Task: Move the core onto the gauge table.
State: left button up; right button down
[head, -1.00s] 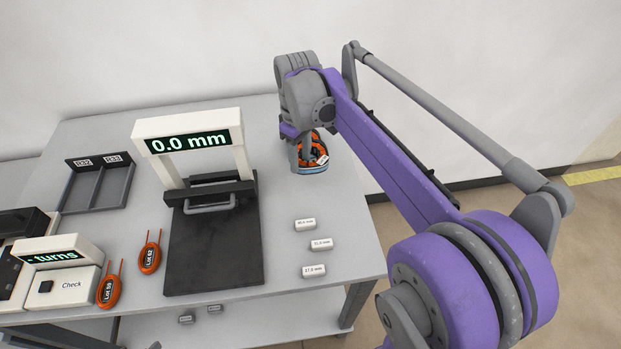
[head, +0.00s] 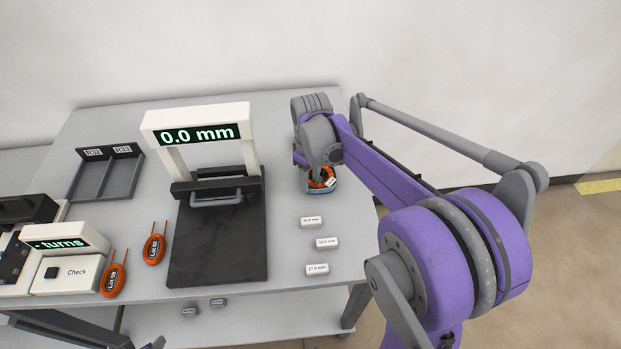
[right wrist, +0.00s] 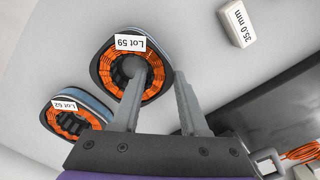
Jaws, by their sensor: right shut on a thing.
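The core marked Lot 59 (right wrist: 104,72) is an orange-wound ring with a dark and blue rim, seen in the right wrist view. My right gripper (right wrist: 160,82) is shut on its wall, one finger inside the hole and the other outside. In the head view a core (head: 325,178) shows under my right gripper (head: 308,180), whose fingers are mostly hidden by the wrist. The gauge table (head: 222,245) is a black plate left of the gripper, bare in front, under a white frame reading 0.0 mm (head: 198,134). My left gripper is not visible.
A second core, Lot 62 (right wrist: 72,118), stands beside the held one. Several small labelled blocks (head: 317,269) lie right of the gauge table. Two orange wire loops (head: 154,249), a turns counter (head: 70,270) and a two-bay tray (head: 107,172) are to the left.

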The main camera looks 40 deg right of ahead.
aim_at(310, 183)
jog(key=shift+f, duration=0.2)
jog(key=shift+c, duration=2.2)
grip_release()
jog(key=shift+r, duration=0.15)
jog(key=shift+r, duration=0.3)
notch_tip(310, 183, up, 12)
jog(key=shift+f+p, duration=0.2)
jog(key=shift+p, duration=0.25)
